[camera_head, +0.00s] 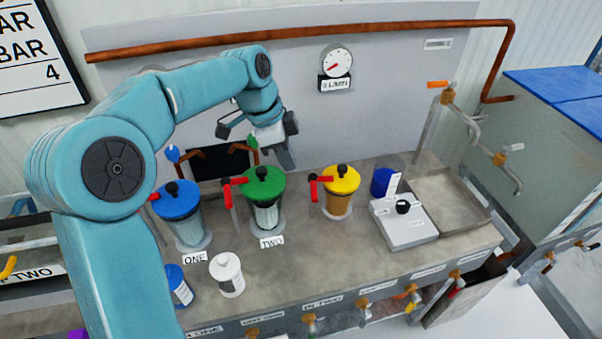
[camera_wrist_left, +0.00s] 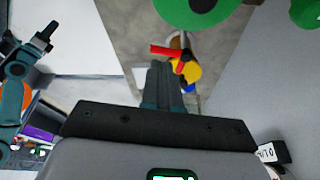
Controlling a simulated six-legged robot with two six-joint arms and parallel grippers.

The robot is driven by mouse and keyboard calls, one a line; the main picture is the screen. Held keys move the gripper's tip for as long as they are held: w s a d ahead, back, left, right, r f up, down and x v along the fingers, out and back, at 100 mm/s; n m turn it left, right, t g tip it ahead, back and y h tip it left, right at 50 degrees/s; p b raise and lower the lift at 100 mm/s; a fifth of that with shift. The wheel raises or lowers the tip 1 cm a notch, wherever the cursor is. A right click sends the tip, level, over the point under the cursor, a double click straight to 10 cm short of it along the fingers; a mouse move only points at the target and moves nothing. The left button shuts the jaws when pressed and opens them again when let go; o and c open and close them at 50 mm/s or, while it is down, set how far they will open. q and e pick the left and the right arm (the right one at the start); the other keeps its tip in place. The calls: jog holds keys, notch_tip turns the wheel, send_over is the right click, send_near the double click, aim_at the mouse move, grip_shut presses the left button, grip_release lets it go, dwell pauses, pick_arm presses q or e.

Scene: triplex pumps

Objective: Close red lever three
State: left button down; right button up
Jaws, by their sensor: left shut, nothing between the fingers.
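The third red lever (camera_head: 314,187) stands at the left side of the yellow-lidded canister (camera_head: 341,181), with one red arm reaching toward it and another hanging down. In the left wrist view the red lever (camera_wrist_left: 167,51) shows just beyond my fingertips, beside the yellow lid (camera_wrist_left: 188,71). My left gripper (camera_head: 287,160) is above the counter, behind and left of the yellow canister, shut and empty. Its closed fingers also show in the wrist view (camera_wrist_left: 162,68). A teal arm with a dark end, seemingly my right gripper (camera_wrist_left: 42,37), shows at the wrist view's left edge; its jaws are unclear.
The green-lidded canister (camera_head: 264,184) and blue-lidded canister (camera_head: 178,200) stand left, with red levers. A gauge (camera_head: 336,62) is on the back panel. A white box (camera_head: 404,222), white jar (camera_head: 227,274) and blue jar (camera_head: 178,285) stand on the counter (camera_head: 300,270).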

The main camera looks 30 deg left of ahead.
aim_at(313, 196)
pick_arm(q)
jog(key=d+x, duration=0.1)
jog(key=x, duration=0.9)
jog(key=shift+w+d+r+b, duration=0.25)
jog(key=shift+d+b, duration=0.1)
jog(key=shift+r, duration=0.15)
